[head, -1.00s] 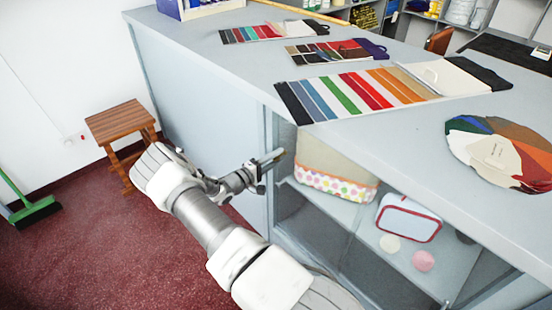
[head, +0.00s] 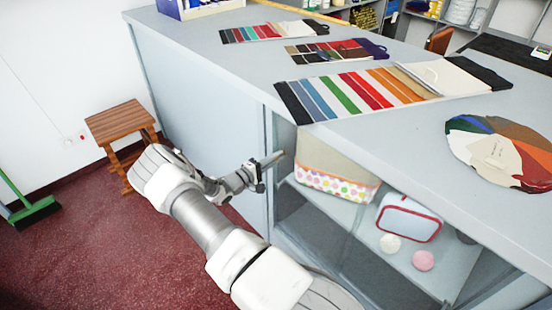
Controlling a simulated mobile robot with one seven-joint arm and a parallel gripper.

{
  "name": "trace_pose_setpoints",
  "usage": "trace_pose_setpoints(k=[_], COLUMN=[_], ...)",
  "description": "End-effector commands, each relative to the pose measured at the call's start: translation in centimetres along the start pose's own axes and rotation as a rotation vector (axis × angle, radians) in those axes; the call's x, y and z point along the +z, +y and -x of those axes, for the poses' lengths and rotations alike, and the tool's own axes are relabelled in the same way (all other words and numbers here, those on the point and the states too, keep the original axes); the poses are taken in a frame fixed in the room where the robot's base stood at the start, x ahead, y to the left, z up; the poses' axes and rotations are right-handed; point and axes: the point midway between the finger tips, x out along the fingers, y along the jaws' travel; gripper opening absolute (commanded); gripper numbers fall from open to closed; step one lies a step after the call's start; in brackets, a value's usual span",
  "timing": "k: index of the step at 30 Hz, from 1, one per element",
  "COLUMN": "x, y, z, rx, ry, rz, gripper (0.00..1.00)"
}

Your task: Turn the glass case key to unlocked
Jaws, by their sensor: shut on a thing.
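The glass case (head: 345,243) is the open-looking, glass-fronted part of the grey counter, with shelves behind it. My gripper (head: 274,159) is at the upper left of this front, by the frame post. It is shut on the key there. The key is too small and too hidden by the fingers to make out, and I cannot tell how far it is turned.
Colour swatches (head: 362,92) lie on the counter top (head: 220,62). A wooden stool (head: 117,121) stands at left on open red floor.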

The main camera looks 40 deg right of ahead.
Motion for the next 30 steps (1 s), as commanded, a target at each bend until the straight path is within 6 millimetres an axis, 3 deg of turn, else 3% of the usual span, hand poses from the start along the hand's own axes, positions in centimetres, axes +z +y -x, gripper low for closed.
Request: trace_pose_setpoints(k=[30], x=[-0.09], y=[0.00], z=[0.09], rx=[0.001], ry=[0.002], rz=[0.916], gripper=[0.00])
